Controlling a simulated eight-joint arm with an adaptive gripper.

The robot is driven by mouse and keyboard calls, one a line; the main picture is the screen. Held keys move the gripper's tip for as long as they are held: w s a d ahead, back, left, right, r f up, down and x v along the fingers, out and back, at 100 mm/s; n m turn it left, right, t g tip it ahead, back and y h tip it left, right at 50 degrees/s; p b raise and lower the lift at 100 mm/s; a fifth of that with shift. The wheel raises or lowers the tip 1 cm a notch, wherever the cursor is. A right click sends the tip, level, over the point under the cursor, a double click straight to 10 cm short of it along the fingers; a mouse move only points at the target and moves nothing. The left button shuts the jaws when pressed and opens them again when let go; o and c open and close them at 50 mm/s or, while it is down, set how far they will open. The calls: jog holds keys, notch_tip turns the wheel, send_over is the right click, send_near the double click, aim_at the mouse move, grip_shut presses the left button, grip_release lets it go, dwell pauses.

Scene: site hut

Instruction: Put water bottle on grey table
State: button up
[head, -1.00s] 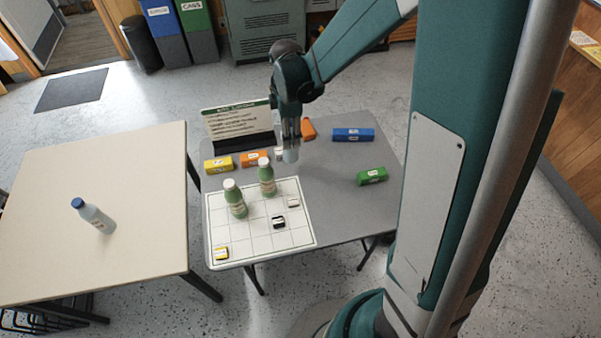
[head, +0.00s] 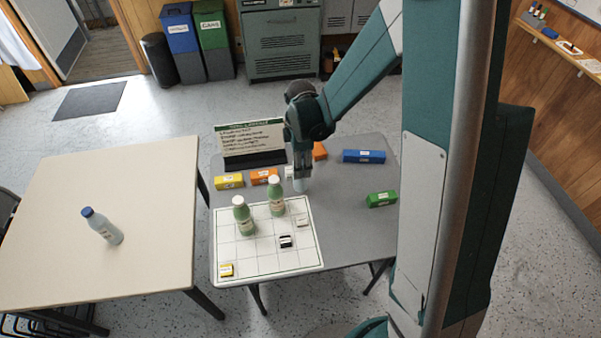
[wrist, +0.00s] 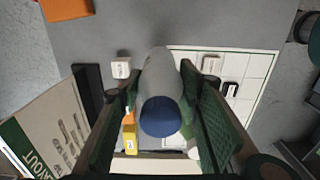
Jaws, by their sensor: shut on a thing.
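My gripper (head: 302,172) is above the grey table (head: 345,225), towards its back. It is shut on a water bottle (head: 299,186), whose pale lower part shows below the fingers. In the wrist view the held water bottle (wrist: 160,75) is grey-blue with a dark blue cap, between the two fingers. It looks upright in the head view. I cannot tell whether its base touches the grey table. A second pale blue bottle with a blue cap (head: 103,226) stands on the beige table (head: 130,180) at the left.
Two green bottles (head: 243,217) (head: 276,197) stand on the white grid board (head: 268,260) with small blocks. The table's right-middle is clear.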

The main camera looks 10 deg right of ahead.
jog(key=shift+f, duration=0.1)
jog(key=shift+f, duration=2)
jog(key=shift+f+b, duration=0.15)
jog(key=shift+b, duration=0.2)
jog(key=o, duration=1.1)
jog(key=shift+o, duration=0.2)
jog(key=shift+r+p, duration=0.7)
jog(key=shift+r, duration=5.45)
